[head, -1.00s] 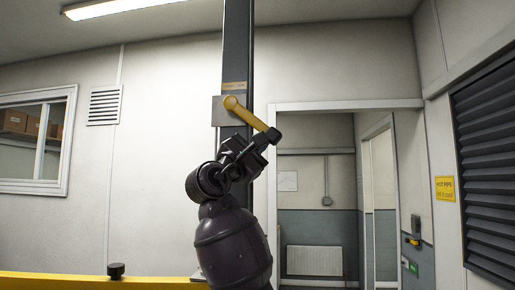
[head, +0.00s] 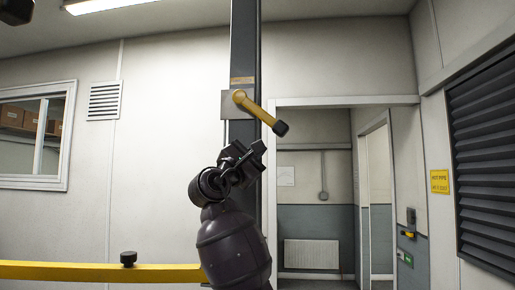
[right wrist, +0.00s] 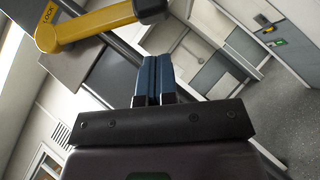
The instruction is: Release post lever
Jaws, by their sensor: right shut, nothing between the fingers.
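The post lever (head: 259,112) is a yellow bar with a black tip. It is mounted on a grey plate on the dark upright post (head: 245,50) and slants down to the right from its round hub. The jaws of my left gripper do not show.
A yellow rail (head: 70,271) with a black knob (head: 128,259) runs across the lower left. Behind the post are a pale wall and an open doorway (head: 315,180). A dark louvred panel (head: 485,160) is at the right. The space around the lever is clear.

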